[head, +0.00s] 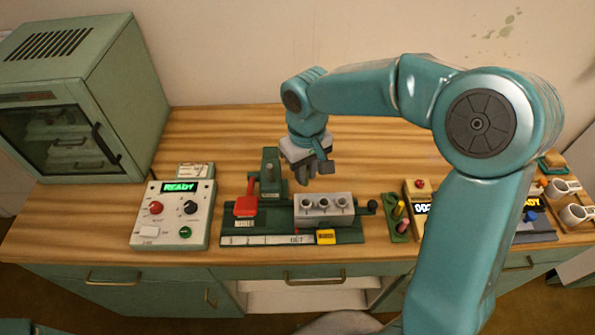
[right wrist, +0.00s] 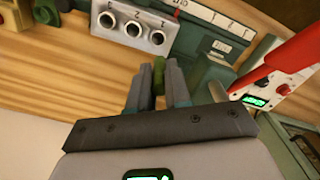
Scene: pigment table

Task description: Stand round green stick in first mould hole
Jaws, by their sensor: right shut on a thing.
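My right gripper (head: 304,172) hangs above the table, behind the grey mould block. In the right wrist view the gripper (right wrist: 159,78) is shut on a green stick (right wrist: 159,69), seen nearly end-on between the fingers. The stick is not clear in the head view. The grey mould block (head: 324,216) has three round holes in a row along its top and sits on a dark green press base. It also shows in the right wrist view (right wrist: 130,38), apart from the stick. My left gripper is not in view.
A green press post (head: 270,168) and red lever (head: 246,206) stand left of the mould. A control box (head: 171,228) reads READY. A green tray (head: 400,230) with coloured sticks is to the right. Bare wood lies behind the press.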

